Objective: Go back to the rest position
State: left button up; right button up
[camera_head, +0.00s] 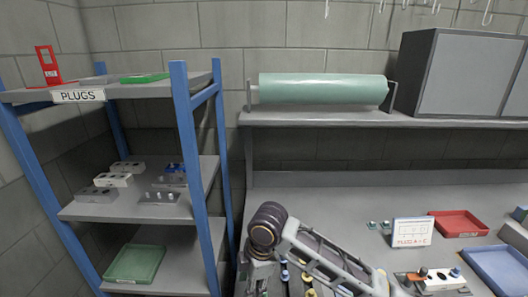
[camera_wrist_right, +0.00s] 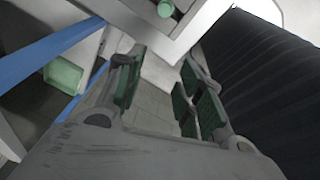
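My right gripper (camera_wrist_right: 160,92) shows in the right wrist view with its green-padded fingers spread apart. In the head view one of my arms crosses the lower middle, in front of the workbench (camera_head: 350,200). I cannot make out its fingertips there. My left gripper is not clearly visible in either view.
A blue-posted shelf (camera_head: 188,130) stands at left, with a PLUGS label (camera_head: 78,96), socket blocks and a green tray (camera_head: 135,263). The bench bears a green roll (camera_head: 322,89), a white sign (camera_head: 411,232), a red tray (camera_head: 458,223) and a blue tray (camera_head: 497,268).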

jog(key=s+d+f+m+t+h, duration=0.1)
jog(key=s+d+f+m, duration=0.3)
jog(key=d+m, duration=0.4)
jog(key=s+d+f+m+t, duration=0.1)
jog(key=s+d+f+m, duration=0.4)
jog(key=d, duration=0.4)
jog(key=s+d+f+m+t+h, duration=0.1)
jog(key=s+d+f+m, duration=0.3)
jog(key=d+m, duration=0.4)
notch_tip(320, 180, down, 33)
jog(key=s+n+g, duration=0.1)
jog(key=s+n, duration=0.1)
jog(key=s, duration=0.1)
jog(key=s+d+f, duration=0.2)
jog(key=s+f, duration=0.7)
jog(key=s, duration=0.2)
jog(key=s+d+f+g, duration=0.1)
jog(key=s+d+f, duration=0.1)
jog(key=s+f, duration=0.8)
jog(key=shift+s+d+f, duration=0.2)
jog(key=shift+s+d, duration=0.2)
